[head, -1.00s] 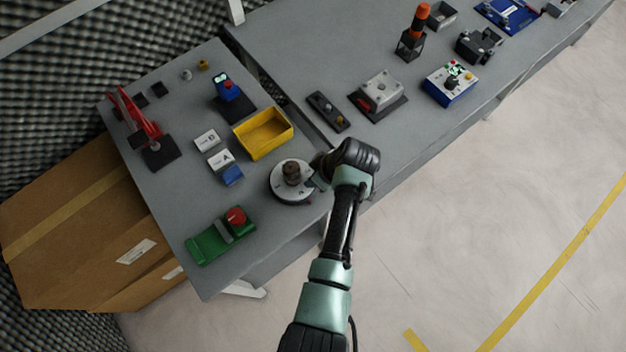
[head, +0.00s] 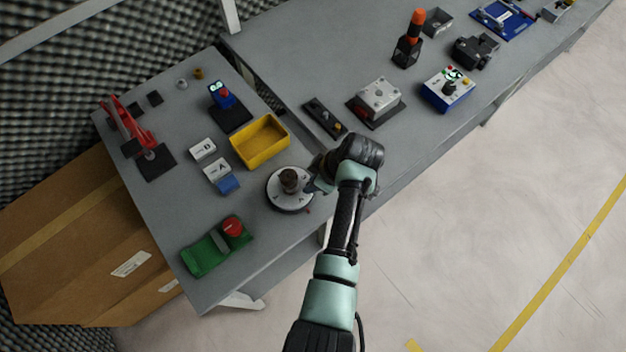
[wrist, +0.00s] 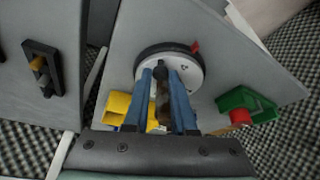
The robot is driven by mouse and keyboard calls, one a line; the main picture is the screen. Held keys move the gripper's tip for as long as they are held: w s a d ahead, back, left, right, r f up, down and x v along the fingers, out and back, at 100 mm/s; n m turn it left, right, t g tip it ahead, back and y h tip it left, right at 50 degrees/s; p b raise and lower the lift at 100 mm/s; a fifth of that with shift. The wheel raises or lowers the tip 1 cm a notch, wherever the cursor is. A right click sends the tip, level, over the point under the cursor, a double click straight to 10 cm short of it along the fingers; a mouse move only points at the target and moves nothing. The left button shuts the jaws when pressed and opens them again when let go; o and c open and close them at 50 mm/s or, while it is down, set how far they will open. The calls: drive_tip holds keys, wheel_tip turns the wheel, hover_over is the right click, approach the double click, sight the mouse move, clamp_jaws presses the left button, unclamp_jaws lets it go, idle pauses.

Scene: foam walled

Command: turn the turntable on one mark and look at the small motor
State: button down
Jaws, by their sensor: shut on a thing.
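The turntable (head: 283,204) is a round white disc with a dark rim near the table's front edge. The small motor (head: 289,176), brown and dark, stands upright on its middle. My gripper (head: 309,186) is at the right side of the disc. In the wrist view its blue fingers (wrist: 162,78) close around a small dark knob (wrist: 160,70) on the turntable (wrist: 187,76). A brown part, apparently the motor, shows partly hidden between the fingers. A red pointer (wrist: 195,47) sits at the rim. The marks on the disc are too small to read surely.
A yellow bin (head: 273,157) stands behind the turntable. White blocks lettered A (head: 215,169) and B (head: 202,149) are to its left. A green device with a red button (head: 233,226) is at front left. A dark switch plate (head: 325,117) lies on the adjoining table.

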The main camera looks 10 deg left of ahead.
drive_tip(key=c, duration=0.8)
unclamp_jaws()
drive_tip(key=shift+o, duration=0.2)
drive_tip(key=shift+r, duration=0.1)
drive_tip(key=v, duration=1.2)
drive_tip(key=shift+d+r+b, duration=0.25)
drive_tip(key=shift+r+b, duration=0.1)
drive_tip(key=shift+b, duration=0.1)
